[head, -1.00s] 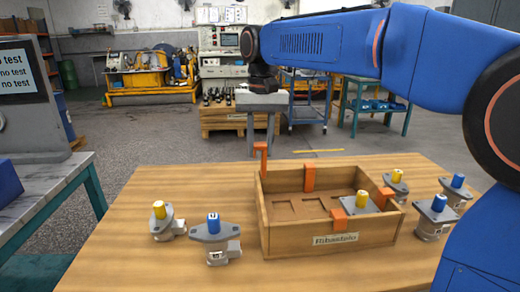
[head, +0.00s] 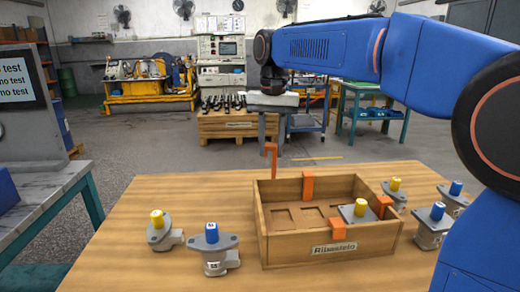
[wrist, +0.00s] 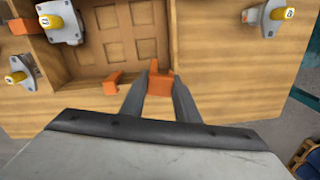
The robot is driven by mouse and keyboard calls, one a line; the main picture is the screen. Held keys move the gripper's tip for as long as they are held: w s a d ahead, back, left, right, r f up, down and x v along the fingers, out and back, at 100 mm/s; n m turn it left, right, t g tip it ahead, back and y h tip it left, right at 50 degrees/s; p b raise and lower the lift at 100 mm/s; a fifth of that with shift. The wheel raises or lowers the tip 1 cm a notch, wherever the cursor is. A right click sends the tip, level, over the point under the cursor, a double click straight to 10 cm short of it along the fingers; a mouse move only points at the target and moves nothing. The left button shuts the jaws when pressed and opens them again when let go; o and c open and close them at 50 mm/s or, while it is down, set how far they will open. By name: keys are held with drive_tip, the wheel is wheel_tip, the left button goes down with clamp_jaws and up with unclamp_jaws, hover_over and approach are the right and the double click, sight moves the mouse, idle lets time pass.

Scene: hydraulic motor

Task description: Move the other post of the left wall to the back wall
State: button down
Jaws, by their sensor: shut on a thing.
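My gripper (head: 271,138) is shut on an orange post (head: 271,158), upright at the back-left corner of the wooden box (head: 290,250). I cannot tell whether its lower end touches the wall. In the wrist view the fingers (wrist: 160,88) clasp the post (wrist: 160,82) from both sides. A second orange post (head: 308,187) sits on the back wall; it also shows in the wrist view (wrist: 112,82), close beside the held one. Another post (head: 338,229) sits on the front wall and one (head: 383,205) on the right wall. I see no post seated on the left wall.
A yellow-capped motor (head: 354,210) lies inside the box, among empty recesses. A yellow-capped motor (head: 160,232) and a blue-capped one (head: 213,250) stand left of the box. Several others (head: 434,225) stand to its right. The table behind the box is clear.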

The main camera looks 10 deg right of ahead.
drive_tip(key=w+d+m, duration=0.4)
drive_tip(key=d+m, duration=0.4)
drive_tip(key=d, duration=0.5)
drive_tip(key=m, duration=0.7)
hover_over(336, 175)
drive_tip(key=shift+d+f, duration=0.1)
drive_tip(key=shift+f, duration=5.6)
drive_tip(key=shift+f, duration=0.65)
drive_tip(key=c, duration=1.3)
unclamp_jaws()
drive_tip(key=shift+r, duration=0.1)
wheel_tip(336, 175, up, 17)
drive_tip(key=shift+r, duration=0.1)
